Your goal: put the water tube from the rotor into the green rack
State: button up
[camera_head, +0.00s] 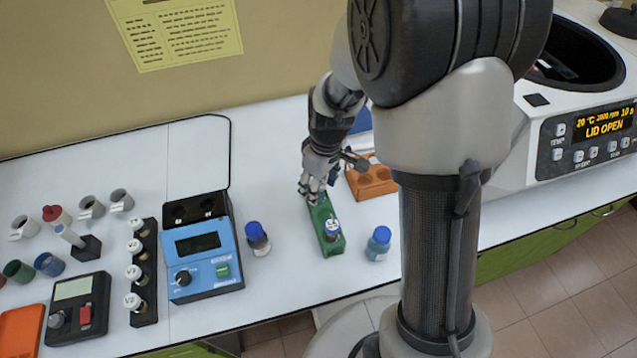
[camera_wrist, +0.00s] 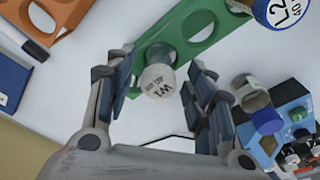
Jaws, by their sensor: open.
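The green rack (camera_head: 324,238) lies on the bench near its front edge. A tube with a pale cap marked W1 (camera_wrist: 158,80) stands in one of its holes, and this cap also shows in the head view (camera_head: 332,226). The green rack also shows in the wrist view (camera_wrist: 199,48), with empty holes beside the tube. My gripper (camera_wrist: 162,62) is open, with its fingers on either side of the W1 cap and gaps showing. In the head view my gripper (camera_head: 314,190) is over the far end of the rack. The rotor is mostly hidden inside the centrifuge (camera_head: 590,95).
An orange rack (camera_head: 370,180) stands behind the green one. Blue-capped bottles stand to the right (camera_head: 379,243) and left (camera_head: 257,238). A blue instrument (camera_head: 203,262) and a black vial holder (camera_head: 147,290) are farther left. The centrifuge display reads LID OPEN.

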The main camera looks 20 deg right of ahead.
notch_tip(320, 180, up, 12)
jog(key=s, duration=0.1)
jog(key=s+r+m+t, duration=0.1)
jog(key=s+r+m, duration=0.2)
jog(key=s, duration=0.7)
jog(key=s+r+m+t, duration=0.2)
jog(key=s+r+m, duration=0.2)
jog(key=s, duration=0.6)
jog(key=shift+s+r+h, duration=0.2)
jog(key=shift+r+h, duration=0.2)
jog(key=shift+r, duration=0.45)
jog(key=shift+d, duration=0.1)
